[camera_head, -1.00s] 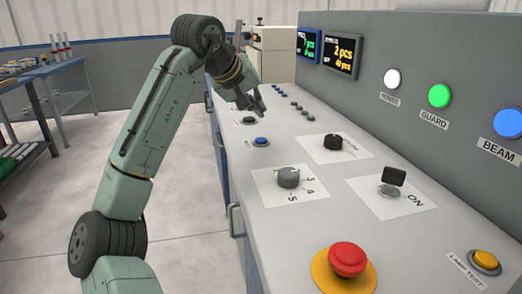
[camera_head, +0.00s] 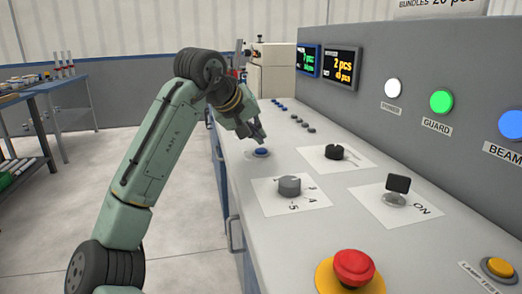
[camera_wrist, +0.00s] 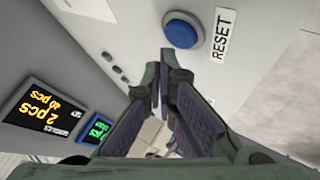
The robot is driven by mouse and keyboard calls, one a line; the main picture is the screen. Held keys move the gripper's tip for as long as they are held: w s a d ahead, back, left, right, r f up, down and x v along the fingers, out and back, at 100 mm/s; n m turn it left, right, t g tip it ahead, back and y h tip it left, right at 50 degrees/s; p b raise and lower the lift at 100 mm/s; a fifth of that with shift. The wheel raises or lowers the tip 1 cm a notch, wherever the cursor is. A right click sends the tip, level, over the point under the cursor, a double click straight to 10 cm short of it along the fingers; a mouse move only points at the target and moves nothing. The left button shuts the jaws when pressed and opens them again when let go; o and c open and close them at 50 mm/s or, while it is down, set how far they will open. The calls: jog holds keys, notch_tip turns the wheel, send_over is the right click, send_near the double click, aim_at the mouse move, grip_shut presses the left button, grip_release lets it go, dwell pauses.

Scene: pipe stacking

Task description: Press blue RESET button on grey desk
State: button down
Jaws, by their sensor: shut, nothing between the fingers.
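The blue RESET button (camera_head: 262,152) sits on the grey desk (camera_head: 235,185) near its left edge in the head view. In the wrist view the same blue button (camera_wrist: 181,31) is at the top centre, with the RESET label (camera_wrist: 223,33) to its right. My gripper (camera_head: 262,138) is shut and empty, with its fingertips close above the button in the head view. In the wrist view the fingertips (camera_wrist: 166,62) are just below the button. I cannot tell whether they touch it.
A grey rotary knob (camera_head: 289,185), a black knob (camera_head: 335,152) and a key switch (camera_head: 397,187) stand nearby on the desk. A red emergency stop (camera_head: 354,268) is at the front. The back panel (camera_head: 405,60) carries two displays and lit lamps.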

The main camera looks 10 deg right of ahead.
aim_at(258, 149)
jog(key=shift+f, duration=0.1)
dwell(0.7)
jog(key=shift+f, duration=0.35)
jog(key=shift+f, duration=0.4)
dwell(0.8)
jog(key=shift+r+p, duration=0.85)
notch_tip(258, 149, up, 5)
jog(key=p, duration=0.5)
